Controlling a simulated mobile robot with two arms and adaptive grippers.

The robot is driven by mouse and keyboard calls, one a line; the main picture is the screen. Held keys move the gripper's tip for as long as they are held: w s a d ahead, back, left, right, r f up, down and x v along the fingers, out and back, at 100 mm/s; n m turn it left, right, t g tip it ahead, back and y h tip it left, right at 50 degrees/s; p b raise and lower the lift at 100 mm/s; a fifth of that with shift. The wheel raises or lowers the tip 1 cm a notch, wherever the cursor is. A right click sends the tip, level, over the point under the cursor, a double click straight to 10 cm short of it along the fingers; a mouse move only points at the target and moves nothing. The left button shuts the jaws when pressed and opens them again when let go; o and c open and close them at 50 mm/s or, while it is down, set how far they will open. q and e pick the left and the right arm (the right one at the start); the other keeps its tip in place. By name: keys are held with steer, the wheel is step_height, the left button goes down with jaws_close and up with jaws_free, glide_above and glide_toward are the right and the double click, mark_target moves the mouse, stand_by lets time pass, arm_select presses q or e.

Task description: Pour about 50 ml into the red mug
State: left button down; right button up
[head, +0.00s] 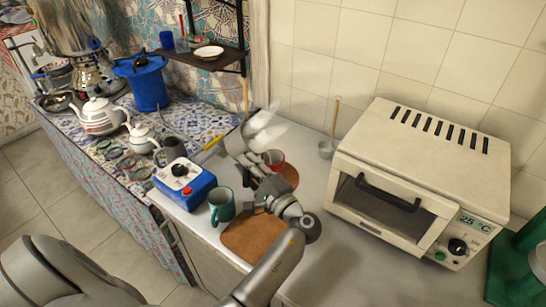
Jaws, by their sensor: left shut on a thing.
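The red mug (274,157) stands on the counter at the picture's middle, partly hidden by my left arm and gripper. My left gripper (240,142) is just left of the mug and is shut on a pale, partly see-through vessel (265,127). The vessel is held tilted above and behind the mug, as seen here. Its contents, and whether anything flows from it, cannot be made out. My right gripper is not in view.
White teapots (100,116) stand on the patterned table at left. A toaster oven (410,170) stands at right. The counter before the oven is clear.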

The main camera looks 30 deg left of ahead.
arm_select(q)
steer(key=shift+d+r+m+t, duration=0.15)
steer(key=shift+r+m+t, duration=0.15)
steer(key=shift+m, duration=0.1)
stand_by(0.6)
steer(key=shift+f+n, duration=0.25)
steer(key=shift+n, duration=0.25)
steer(key=s+a+f+n+g+h+p, duration=0.1)
steer(key=s+a+f+n+h+p, duration=0.1)
steer(key=s+a+n+h+p, duration=0.1)
steer(key=a+n+h, duration=0.1)
steer(key=a+n, duration=0.1)
steer(key=shift+a+f+g, duration=0.25)
steer(key=shift+a+g, duration=0.05)
steer(key=shift+a, duration=0.05)
stand_by(0.4)
steer(key=shift+p, duration=0.3)
stand_by(0.7)
steer(key=shift+s+a+r+n+h+p, duration=0.2)
steer(key=shift+s+a+n+h+p, duration=0.2)
steer(key=shift+a+h+p, duration=0.45)
steer(key=shift+s+a+r+n+h+p, duration=0.2)
steer(key=shift+s+a+n+h+p, duration=0.2)
steer(key=shift+p, duration=0.85)
